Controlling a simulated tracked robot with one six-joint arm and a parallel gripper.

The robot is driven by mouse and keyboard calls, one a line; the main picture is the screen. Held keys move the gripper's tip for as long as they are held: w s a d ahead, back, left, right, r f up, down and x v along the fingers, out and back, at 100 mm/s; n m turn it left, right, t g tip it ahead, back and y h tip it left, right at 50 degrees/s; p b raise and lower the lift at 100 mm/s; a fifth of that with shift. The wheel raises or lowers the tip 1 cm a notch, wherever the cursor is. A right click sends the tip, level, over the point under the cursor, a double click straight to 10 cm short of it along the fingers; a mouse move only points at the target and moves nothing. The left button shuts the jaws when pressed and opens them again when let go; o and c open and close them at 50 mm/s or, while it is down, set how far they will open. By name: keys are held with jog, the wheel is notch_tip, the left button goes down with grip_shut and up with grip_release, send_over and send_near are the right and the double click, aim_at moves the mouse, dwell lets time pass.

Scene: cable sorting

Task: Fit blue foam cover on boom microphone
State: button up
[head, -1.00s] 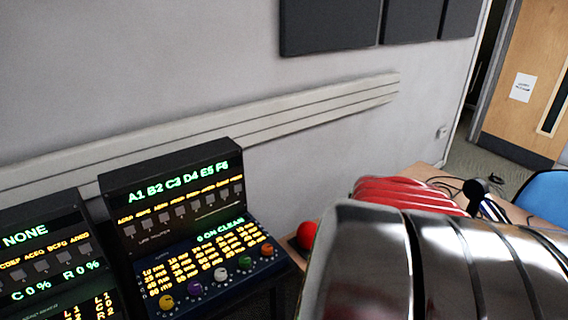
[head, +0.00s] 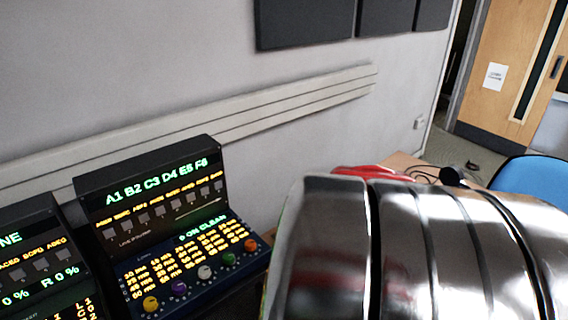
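A small black rounded head (head: 452,176), which may be a microphone, shows just above my arm at the right; whatever is below it is hidden. I cannot tell whether it is the boom microphone. No blue foam cover shows in the head view. My large shiny metal arm fills the lower right and hides most of the table there. My gripper is not in view.
A console (head: 148,200) with green text and coloured knobs stands left of my arm, with another lit panel (head: 35,262) at the far left. Cables lie on the wooden table (head: 402,162). A blue chair (head: 535,180) stands at the right, near a wooden door (head: 503,45).

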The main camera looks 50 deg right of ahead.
jog(key=shift+f, duration=0.1)
dwell(0.3)
jog(key=o, duration=1.1)
jog(key=shift+o, duration=0.5)
jog(key=o, duration=0.4)
jog(key=shift+c, duration=0.2)
jog(key=shift+r, duration=3.55)
